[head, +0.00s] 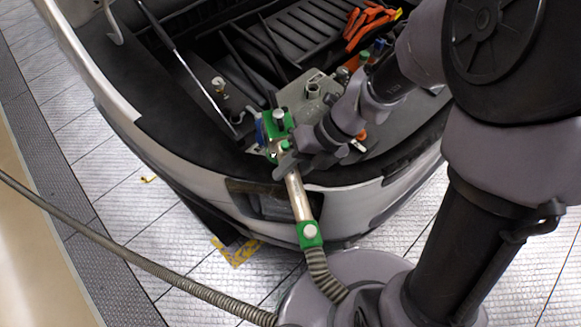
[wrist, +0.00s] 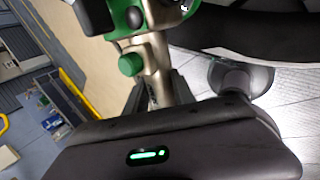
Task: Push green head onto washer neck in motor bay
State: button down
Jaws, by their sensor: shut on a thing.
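The green head (head: 276,126) is at the front edge of the motor bay, on the end of a metal tube (head: 297,195). In the wrist view the green head (wrist: 128,14) is at the top, partly cut off. My gripper (head: 287,158) is shut on the tube just below the head; its dark fingers flank the tube in the wrist view (wrist: 158,92). A blue part (head: 260,132) shows close beside the head's left side. I cannot tell which neck is the washer neck, or whether the head touches one; what lies under the head is hidden.
A grey tank with an open-looking neck (head: 313,90) stands right of the head. A small pale-capped fitting (head: 218,84) is farther left. Orange cables (head: 370,22) lie at the back.

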jog(key=shift+f+b, duration=0.4)
jog(key=shift+f, duration=0.3)
jog(key=c, duration=1)
grip_release()
jog(key=shift+o, duration=0.2)
jog(key=p+v, duration=0.7)
jog(key=v, duration=1)
jog(key=shift+r, duration=0.2)
